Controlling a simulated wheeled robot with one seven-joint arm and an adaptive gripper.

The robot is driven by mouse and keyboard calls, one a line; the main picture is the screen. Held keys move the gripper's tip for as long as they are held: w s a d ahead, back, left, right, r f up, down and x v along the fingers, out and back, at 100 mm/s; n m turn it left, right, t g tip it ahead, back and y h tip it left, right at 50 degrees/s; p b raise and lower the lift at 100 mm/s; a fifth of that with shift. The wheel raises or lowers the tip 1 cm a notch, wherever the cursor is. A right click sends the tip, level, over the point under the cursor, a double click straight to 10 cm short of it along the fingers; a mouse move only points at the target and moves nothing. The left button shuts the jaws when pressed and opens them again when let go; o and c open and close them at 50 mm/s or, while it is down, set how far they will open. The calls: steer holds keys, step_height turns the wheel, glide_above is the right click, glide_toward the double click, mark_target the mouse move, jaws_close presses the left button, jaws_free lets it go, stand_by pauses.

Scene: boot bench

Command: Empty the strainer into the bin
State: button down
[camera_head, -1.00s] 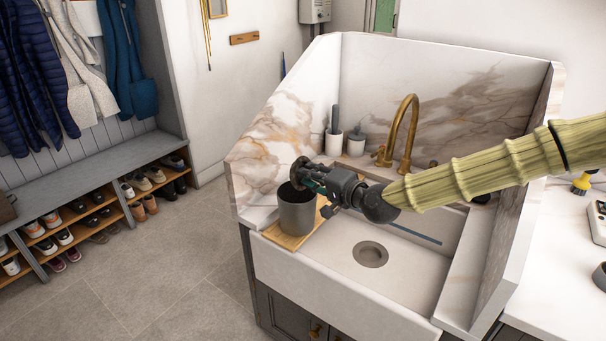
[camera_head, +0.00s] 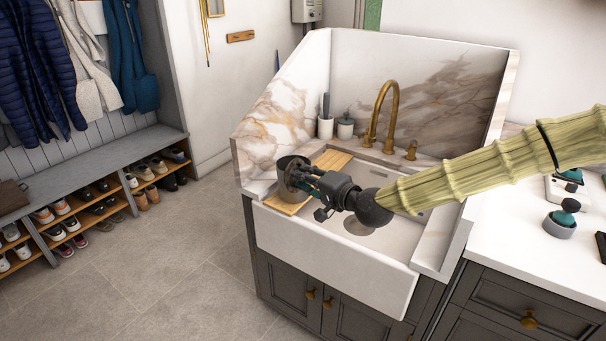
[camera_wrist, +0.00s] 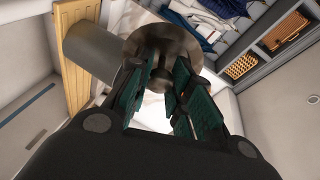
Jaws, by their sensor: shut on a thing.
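The strainer (camera_wrist: 165,45) is a round metal disc with a central post. My gripper (camera_wrist: 158,82) has its teal fingers shut on that post in the wrist view. The bin (camera_wrist: 88,52) is a plain grey cylinder beside a wooden board (camera_wrist: 76,62), partly covered by the strainer's disc. In the head view my gripper (camera_head: 312,181) reaches in from the right over the sink's left part. There the strainer and bin overlap in one dark, round cluster. I cannot tell whether the strainer is over the bin's mouth or beside it, or what it holds.
The white sink (camera_head: 340,258) has high marble walls around it. A brass tap (camera_head: 382,105) stands at its back, near two small pots. The right counter (camera_head: 500,260) carries a grey cup with a teal-topped item. Open floor (camera_head: 190,280) lies to the left, before a shoe bench.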

steer(key=s+d+f+m+t+h, duration=0.1)
steer(key=s+d+f+m+h, duration=0.1)
steer(key=s+d+f, duration=0.4)
steer(key=s+d+f+m+t+h, duration=0.1)
steer(key=s+d+f+m+h, duration=0.2)
steer(key=f, duration=0.9)
steer(key=s+d+f+m+t+h, duration=0.2)
steer(key=s+d+f+h, duration=0.3)
steer(key=s+d+f, duration=0.4)
steer(key=shift+s+d+f+m+h, duration=0.25)
steer(key=shift+f+m+h, duration=0.15)
steer(key=shift+m, duration=0.3)
